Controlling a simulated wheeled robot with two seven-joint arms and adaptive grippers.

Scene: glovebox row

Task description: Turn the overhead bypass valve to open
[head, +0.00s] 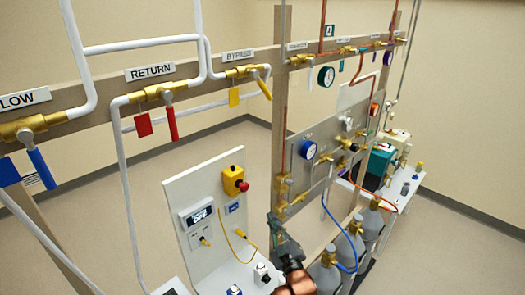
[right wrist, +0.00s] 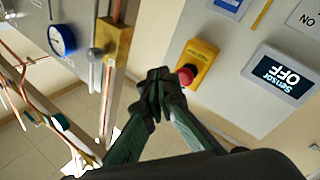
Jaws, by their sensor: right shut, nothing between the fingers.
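The bypass valve (head: 245,71) is a brass body on the overhead rail, under a label that seems to read BYPASS (head: 238,55). Its yellow lever (head: 263,86) slants down to the right from the body. A yellow tag (head: 234,97) hangs below it. My right gripper (head: 274,219) is well below the valve, in front of the lower panels, and apart from the lever. In the right wrist view its dark fingers (right wrist: 157,76) are closed together with nothing between them. The valve is not seen in the right wrist view. My left gripper is not in view.
A yellow box with a red button (head: 235,181) is on the white panel left of my right gripper; it also shows in the right wrist view (right wrist: 193,66). Gas cylinders (head: 325,272) and a gauge panel (head: 330,160) stand right.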

